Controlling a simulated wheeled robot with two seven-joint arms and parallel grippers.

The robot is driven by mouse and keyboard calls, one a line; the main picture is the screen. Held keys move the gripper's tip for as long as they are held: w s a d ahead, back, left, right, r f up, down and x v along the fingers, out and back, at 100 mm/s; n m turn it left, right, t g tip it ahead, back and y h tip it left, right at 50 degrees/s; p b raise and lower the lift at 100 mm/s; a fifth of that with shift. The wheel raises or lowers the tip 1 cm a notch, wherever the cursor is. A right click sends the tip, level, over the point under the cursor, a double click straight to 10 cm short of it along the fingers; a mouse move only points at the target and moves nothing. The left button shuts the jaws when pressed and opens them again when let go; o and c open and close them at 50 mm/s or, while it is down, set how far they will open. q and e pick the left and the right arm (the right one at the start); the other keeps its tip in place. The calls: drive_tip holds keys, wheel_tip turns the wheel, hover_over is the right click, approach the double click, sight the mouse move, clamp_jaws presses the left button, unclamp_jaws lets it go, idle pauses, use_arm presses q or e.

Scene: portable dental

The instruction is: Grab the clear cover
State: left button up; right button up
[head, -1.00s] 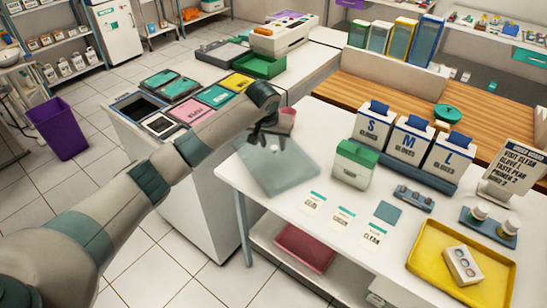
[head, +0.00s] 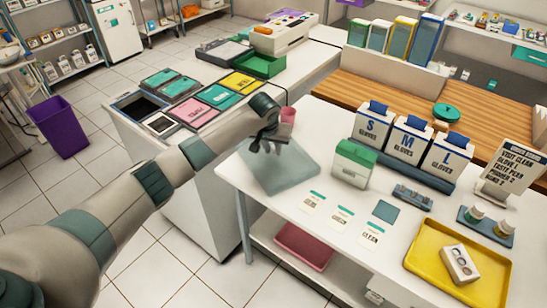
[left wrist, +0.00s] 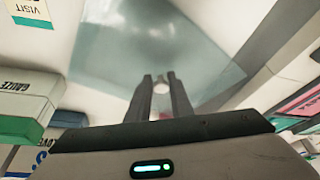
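The clear cover (head: 287,176) is a flat, see-through, greyish square sheet lying on the left end of the white table. My left gripper (head: 266,148) points down over its rear left part. In the left wrist view, the cover (left wrist: 180,50) spreads out beyond the fingertips. A small round white knob (left wrist: 162,88) shows between the two fingers of my left gripper (left wrist: 162,80). The fingers stand apart on either side of it, and I cannot tell whether they touch it. My right gripper is not in view.
A pink cup (head: 288,115) stands just behind the gripper. A green-and-white box (head: 352,165) stands right of the cover, with label cards (head: 342,217) in front. Glove boxes (head: 410,142) and a yellow tray (head: 425,260) are farther right. The white table's left edge is close to the cover.

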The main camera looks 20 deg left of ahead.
sight(273, 157)
use_arm(q)
clamp_jaws()
drive_tip(key=shift+r, duration=0.1)
drive_tip(key=shift+w+r, duration=0.1)
drive_tip(key=shift+r, duration=0.4)
wheel_tip(273, 157, up, 9)
drive_tip(key=b, duration=0.2)
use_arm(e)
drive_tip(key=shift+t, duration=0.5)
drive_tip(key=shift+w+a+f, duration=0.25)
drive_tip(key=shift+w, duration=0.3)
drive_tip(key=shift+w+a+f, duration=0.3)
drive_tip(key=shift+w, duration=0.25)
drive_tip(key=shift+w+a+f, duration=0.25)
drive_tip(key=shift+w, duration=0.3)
